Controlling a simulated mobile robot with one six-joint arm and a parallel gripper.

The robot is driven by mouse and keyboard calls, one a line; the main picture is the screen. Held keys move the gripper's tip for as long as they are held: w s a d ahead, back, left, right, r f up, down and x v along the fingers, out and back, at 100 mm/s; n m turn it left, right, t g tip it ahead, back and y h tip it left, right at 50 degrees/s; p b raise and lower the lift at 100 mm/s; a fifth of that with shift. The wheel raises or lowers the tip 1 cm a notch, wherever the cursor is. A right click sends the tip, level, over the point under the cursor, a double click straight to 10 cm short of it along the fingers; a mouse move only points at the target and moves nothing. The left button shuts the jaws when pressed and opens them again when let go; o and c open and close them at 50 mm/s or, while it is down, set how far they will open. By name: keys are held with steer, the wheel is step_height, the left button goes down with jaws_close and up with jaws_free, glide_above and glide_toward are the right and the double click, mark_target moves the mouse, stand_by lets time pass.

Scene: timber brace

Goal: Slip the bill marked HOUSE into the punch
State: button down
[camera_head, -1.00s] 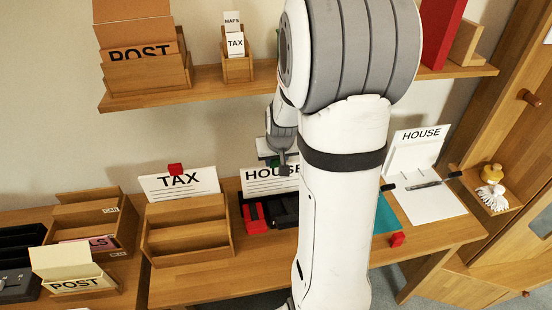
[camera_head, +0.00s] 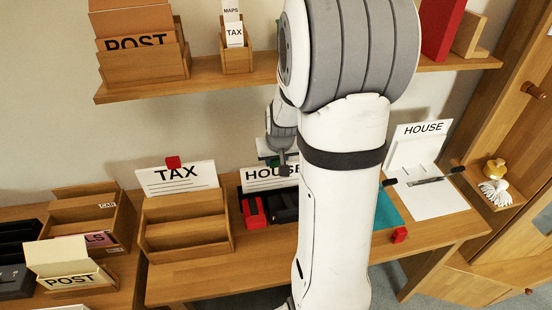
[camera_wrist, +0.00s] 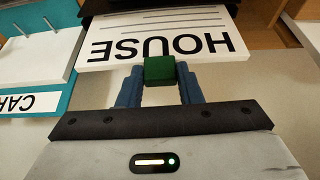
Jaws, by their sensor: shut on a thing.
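The bill marked HOUSE (camera_wrist: 165,36) is a white card with a green block (camera_wrist: 160,70) at its edge. My gripper (camera_wrist: 160,82) is shut on that green block, its blue fingers on either side. In the head view the bill (camera_head: 262,180) stands upright behind a dark tray, its right part hidden by my arm. A dark device with a red one beside it (camera_head: 254,211) sits in front of the bill; I cannot tell for certain which is the punch. In the wrist view a dark edge lies beyond the bill, and I cannot tell whether they touch.
A TAX card (camera_head: 177,178) with a red block stands behind a wooden rack (camera_head: 185,246) to the left. A HOUSE sheet (camera_head: 418,143) stands at the right, above white paper. A red block (camera_head: 400,235) is at the desk's front edge. A shelf (camera_head: 205,86) runs above.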

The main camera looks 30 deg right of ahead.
steer(key=shift+f, duration=0.25)
steer(key=c, duration=0.9)
jaws_free()
steer(key=v, duration=0.7)
steer(key=shift+s+r+b, duration=0.15)
steer(key=shift+r+b, duration=0.2)
